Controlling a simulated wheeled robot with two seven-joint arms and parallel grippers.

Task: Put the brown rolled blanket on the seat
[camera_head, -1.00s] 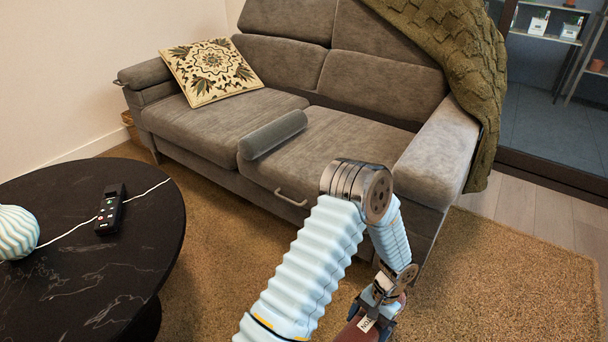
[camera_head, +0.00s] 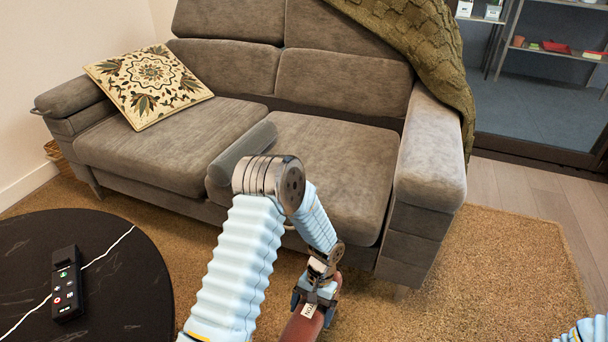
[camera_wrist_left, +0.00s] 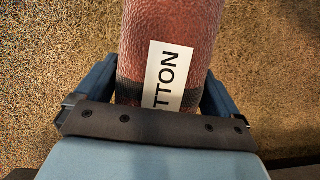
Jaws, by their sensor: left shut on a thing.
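The brown rolled blanket (camera_head: 303,324) is a reddish-brown roll with a dark band and a white label. My left gripper (camera_head: 316,298) is shut on it and holds it in front of the sofa, at the lower middle of the head view. In the left wrist view the roll (camera_wrist_left: 210,25) lies between the two blue fingers (camera_wrist_left: 160,95), its label reading "TTON". The grey sofa seat (camera_head: 335,165) is behind and above the gripper in the picture. My right gripper is not in view; only a piece of my right arm shows at the lower right edge.
A patterned cushion (camera_head: 150,85) leans at the seat's left end. A grey bolster (camera_head: 238,150) lies mid-seat, partly behind my arm. A green throw (camera_head: 435,60) hangs over the right back. A black round table (camera_head: 110,285) with a remote (camera_head: 66,283) stands front left. The right seat is clear.

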